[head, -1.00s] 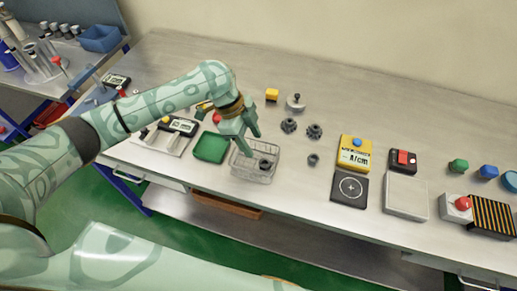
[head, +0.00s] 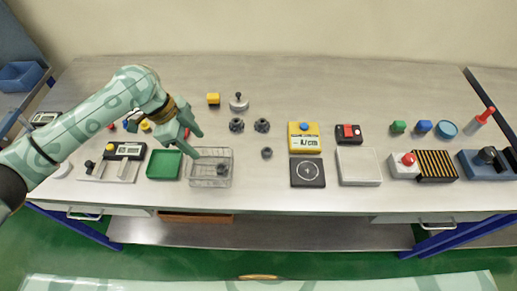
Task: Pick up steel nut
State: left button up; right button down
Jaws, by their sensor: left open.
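Several dark grey nut-like parts lie on the bench; I cannot tell which is the steel nut. Two larger knobbed ones (head: 236,125) (head: 262,125) stand side by side right of my left gripper (head: 198,145). A smaller dark ring-like part (head: 267,153) lies in front of them. Another dark part (head: 222,169) lies in the wire basket (head: 210,181), toward its right side. My left gripper is open and empty, with its fingers over the back of the basket. My right gripper is not in view.
A green tray (head: 164,165) stands left of the basket. Behind are a yellow block (head: 213,99) and a grey knobbed weight (head: 238,103). A yellow meter (head: 304,137) and black pad (head: 307,173) stand to the right. Bench around the small ring-like part is clear.

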aim_at(268, 149)
jog(key=z, duration=1.1)
jog(key=u, duration=1)
jog(key=i+l+u, duration=0.15)
jog(key=l, duration=0.6)
jog(key=l+u, duration=0.15)
jog(key=l, duration=0.6)
